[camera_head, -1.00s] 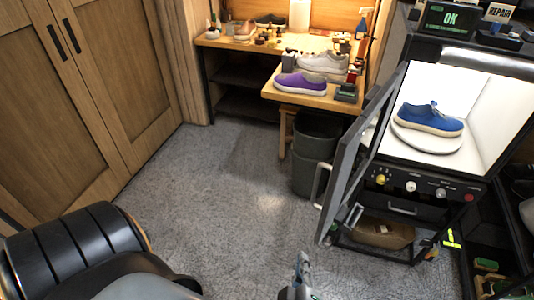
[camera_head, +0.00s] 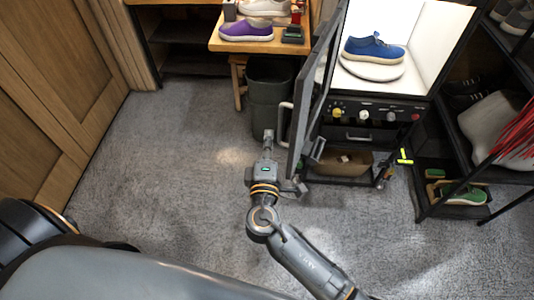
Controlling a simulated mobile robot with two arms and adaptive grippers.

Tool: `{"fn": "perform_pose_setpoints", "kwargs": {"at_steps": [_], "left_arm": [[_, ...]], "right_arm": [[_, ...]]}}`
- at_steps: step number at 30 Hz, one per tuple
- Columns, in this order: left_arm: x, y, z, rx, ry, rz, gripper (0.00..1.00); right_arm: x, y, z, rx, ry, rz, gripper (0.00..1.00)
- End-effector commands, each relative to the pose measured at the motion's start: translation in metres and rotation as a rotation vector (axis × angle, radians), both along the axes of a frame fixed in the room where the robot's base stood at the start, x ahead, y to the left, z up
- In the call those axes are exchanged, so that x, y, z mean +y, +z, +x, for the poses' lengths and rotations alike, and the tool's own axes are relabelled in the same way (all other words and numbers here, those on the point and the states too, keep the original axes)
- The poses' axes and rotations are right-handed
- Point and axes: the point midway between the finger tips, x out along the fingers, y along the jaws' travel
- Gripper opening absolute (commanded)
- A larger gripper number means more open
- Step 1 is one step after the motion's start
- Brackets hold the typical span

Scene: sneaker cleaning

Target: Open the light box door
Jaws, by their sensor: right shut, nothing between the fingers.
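The light box (camera_head: 441,55) stands at the upper right, lit white inside. A blue sneaker (camera_head: 374,48) sits in it on a round white turntable (camera_head: 371,70). The dark-framed door (camera_head: 312,92) stands swung open at the left side of the box opening. Its pale bar handle (camera_head: 283,122) is on the door's left side. My right gripper (camera_head: 268,136) is shut and empty, just left of and slightly below the handle, its fingers pointing up the picture. I cannot tell whether it touches the handle. My left gripper is not in view.
A grey bin (camera_head: 267,95) stands behind my right gripper. A wooden bench (camera_head: 255,43) with a purple sneaker (camera_head: 246,31) is at the top. A dark rack (camera_head: 440,200) with shoes is at the right. The grey floor (camera_head: 165,150) at left is open.

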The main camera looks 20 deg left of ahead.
Motion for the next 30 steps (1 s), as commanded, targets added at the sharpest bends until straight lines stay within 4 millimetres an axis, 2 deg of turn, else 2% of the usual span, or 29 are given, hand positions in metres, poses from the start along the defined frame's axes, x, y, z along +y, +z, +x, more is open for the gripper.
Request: {"fn": "perform_pose_setpoints", "kwargs": {"at_steps": [1,6,23,30], "left_arm": [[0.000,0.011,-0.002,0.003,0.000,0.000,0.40],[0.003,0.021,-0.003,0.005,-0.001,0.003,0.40],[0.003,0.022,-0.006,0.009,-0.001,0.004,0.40],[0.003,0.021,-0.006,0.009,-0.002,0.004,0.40]], "right_arm": [[-0.013,0.003,-0.002,0.000,-0.002,-0.005,0.00],[-0.033,0.001,-0.004,0.001,0.000,-0.003,0.00],[-0.046,-0.002,-0.004,0.002,0.006,-0.001,0.00],[-0.089,-0.003,-0.004,0.001,0.084,-0.004,0.00]]}}
